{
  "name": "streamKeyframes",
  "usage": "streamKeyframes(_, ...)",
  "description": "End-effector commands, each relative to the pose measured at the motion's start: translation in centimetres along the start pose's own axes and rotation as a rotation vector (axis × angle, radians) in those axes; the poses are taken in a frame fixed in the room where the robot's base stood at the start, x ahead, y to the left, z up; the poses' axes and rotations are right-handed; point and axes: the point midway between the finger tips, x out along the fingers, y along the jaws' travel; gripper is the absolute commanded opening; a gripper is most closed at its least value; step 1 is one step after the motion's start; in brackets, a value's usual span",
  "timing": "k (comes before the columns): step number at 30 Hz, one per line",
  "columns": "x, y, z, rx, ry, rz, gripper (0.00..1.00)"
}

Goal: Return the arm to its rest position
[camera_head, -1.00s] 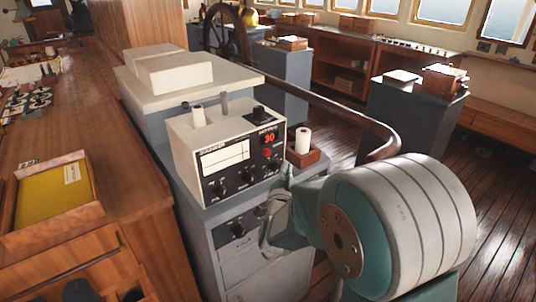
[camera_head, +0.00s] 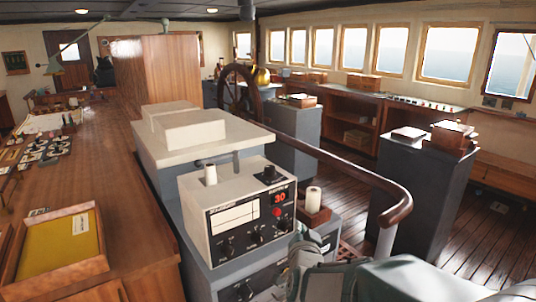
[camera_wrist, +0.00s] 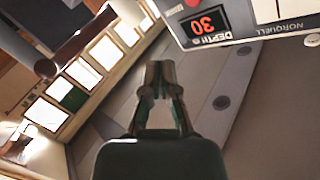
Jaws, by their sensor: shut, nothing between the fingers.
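My gripper (camera_wrist: 160,72) shows in the middle of the wrist view with its fingertips together and nothing between them. In the head view my arm, grey-white and teal, is folded low at the bottom right, partly cut off by the frame edge. A depth sounder (camera_head: 239,212) with a red "30" display stands on a grey cabinet just left of and beyond the arm. The sounder also shows upside down at the top right of the wrist view (camera_wrist: 250,20), apart from the fingers.
A curved wooden handrail (camera_head: 345,174) runs beyond the arm. A white roll (camera_head: 313,199) stands in a small wooden holder beside the sounder. A wooden counter (camera_head: 130,215) with a yellow tray (camera_head: 62,246) is at left. Grey cabinets (camera_head: 418,188) stand at right, with open plank floor between.

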Motion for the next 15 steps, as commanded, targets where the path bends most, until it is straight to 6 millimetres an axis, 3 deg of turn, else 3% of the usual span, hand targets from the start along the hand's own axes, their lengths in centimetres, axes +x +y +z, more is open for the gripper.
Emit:
streamKeyframes(8,-6.1,0.6,-1.3,-0.145,-0.291,0.02,0.0)
streamKeyframes(15,-13.3,2.8,-1.5,-0.302,-0.538,0.068,0.0)
